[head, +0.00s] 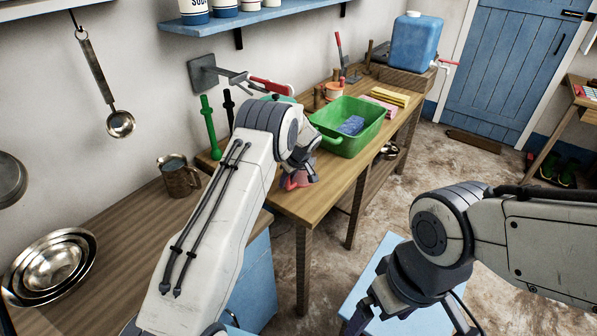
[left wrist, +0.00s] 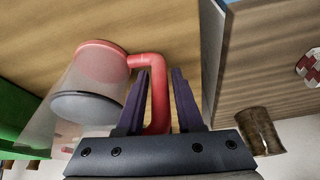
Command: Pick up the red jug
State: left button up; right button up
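The red jug (left wrist: 100,65) shows in the left wrist view as a see-through body with red parts and a red handle at its right. My left gripper (left wrist: 162,85) has its two dark fingers on either side of that handle, with a narrow gap on the right. In the head view only a reddish part of the jug (head: 296,181) shows below my left wrist, at the near end of the wooden bench; my arm hides the rest. My right gripper (head: 400,308) is low at right, away from the jug, its fingertips partly cut off.
A green basin (head: 362,112) with a blue item stands on the bench behind the jug. A metal mug (head: 178,180) and nested steel bowls (head: 40,285) stand on the counter at left. A wall tap (head: 250,80) and a green upright handle (head: 210,125) are near my arm.

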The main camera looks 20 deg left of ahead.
pick_arm(q)
grip_shut()
jog(key=shift+w+r, duration=0.1)
jog(key=shift+r, duration=0.05)
dwell(1.0)
